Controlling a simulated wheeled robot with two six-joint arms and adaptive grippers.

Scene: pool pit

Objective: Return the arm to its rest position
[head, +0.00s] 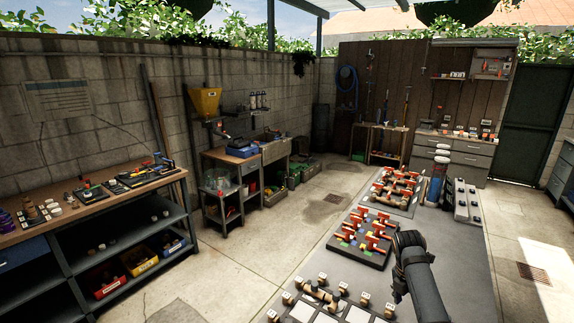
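One dark grey arm of mine, which looks like the right one, comes in from the bottom edge right of centre. It reaches up over the grey table (462,275). Its end, with my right gripper (408,241), is beside the right edge of the dark tray with red-handled valves (375,262). The fingers are too small and dark to tell open from shut, and I see nothing held. My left arm and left gripper are not in view.
A second tray of red-handled valves (385,208) lies farther back. A board with brass fittings (315,290) is at the near end. Tall tubes (437,175) and a white-grey block row (461,200) stand at the far right. A workbench (90,205) lines the left wall; the floor between is clear.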

